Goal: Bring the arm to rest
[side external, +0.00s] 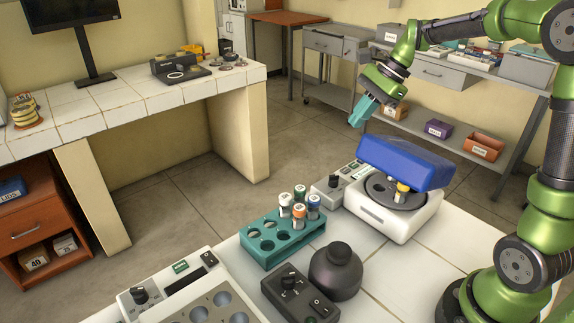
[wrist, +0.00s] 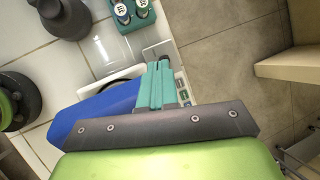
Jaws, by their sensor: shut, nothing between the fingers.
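My gripper (side external: 362,112) is raised in the air behind and above the white centrifuge (side external: 392,219), clear of everything. Its teal fingers are together and empty; they also show in the wrist view (wrist: 159,66). The centrifuge has a blue lid (side external: 404,163) tilted up over its dark rotor, and a yellow-capped tube (side external: 402,191) shows in the rotor. In the wrist view the blue lid (wrist: 98,108) lies below and left of the fingers.
A teal rack (side external: 283,239) holds several capped tubes. A dark round-bodied bottle (side external: 335,271), a dark control box (side external: 300,294) and a white block with round wells (side external: 205,296) stand near the front. Open floor lies behind the table.

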